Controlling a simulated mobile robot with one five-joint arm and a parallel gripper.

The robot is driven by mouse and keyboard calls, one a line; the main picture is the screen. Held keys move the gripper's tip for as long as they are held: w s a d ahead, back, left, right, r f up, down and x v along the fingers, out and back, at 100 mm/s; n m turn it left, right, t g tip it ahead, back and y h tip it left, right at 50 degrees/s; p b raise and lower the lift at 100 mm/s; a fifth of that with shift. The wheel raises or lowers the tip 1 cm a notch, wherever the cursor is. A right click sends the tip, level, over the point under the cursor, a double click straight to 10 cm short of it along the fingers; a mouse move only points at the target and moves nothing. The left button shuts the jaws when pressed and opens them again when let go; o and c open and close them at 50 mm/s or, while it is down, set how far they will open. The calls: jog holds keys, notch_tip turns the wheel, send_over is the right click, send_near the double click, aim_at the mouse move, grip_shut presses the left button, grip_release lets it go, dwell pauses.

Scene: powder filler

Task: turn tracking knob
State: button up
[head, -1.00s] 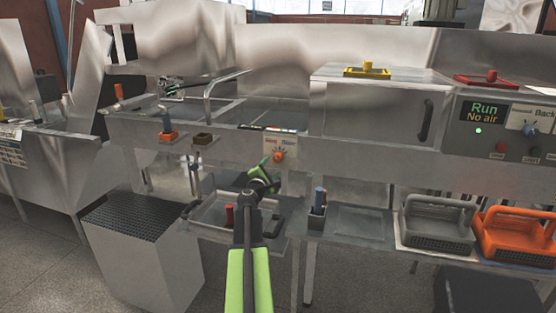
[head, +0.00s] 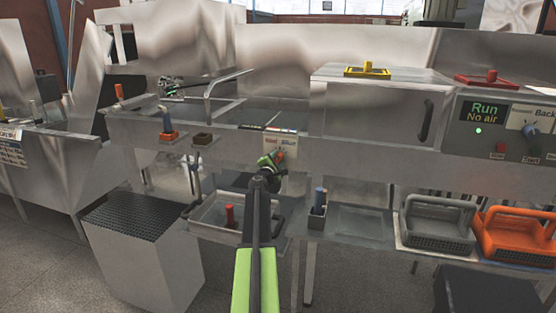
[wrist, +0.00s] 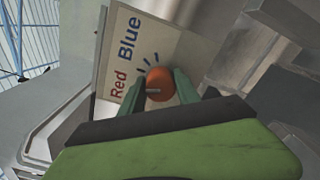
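The tracking knob, a round orange-red knob (wrist: 159,84) with a small grey mark, sits on a pale panel (wrist: 188,52) lettered Red and Blue in the wrist view. In the head view the knob (head: 281,154) shows small on the front of the steel machine. My gripper (wrist: 160,88) is at the panel with its two green fingers apart, one on each side of the knob. The fingers look open; firm contact with the knob does not show. In the head view my gripper (head: 272,161) partly covers the panel's lower left.
A tray (head: 205,228) with a red-handled tool lies on the shelf below the panel. A blue-handled tool in a holder (head: 317,214) stands to its right. Grey (head: 437,222) and orange (head: 520,240) baskets are farther right. A control box (head: 497,142) reads Run, No air.

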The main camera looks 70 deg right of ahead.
grip_shut()
jog(key=shift+d, duration=0.1)
dwell(0.5)
jog(key=shift+f+m, duration=0.1)
jog(key=shift+m, duration=0.8)
jog(key=m, duration=0.2)
jog(key=shift+s+m, duration=0.1)
jog(key=shift+m, duration=0.3)
jog(key=shift+f+m, duration=0.1)
jog(key=shift+m, duration=2.7)
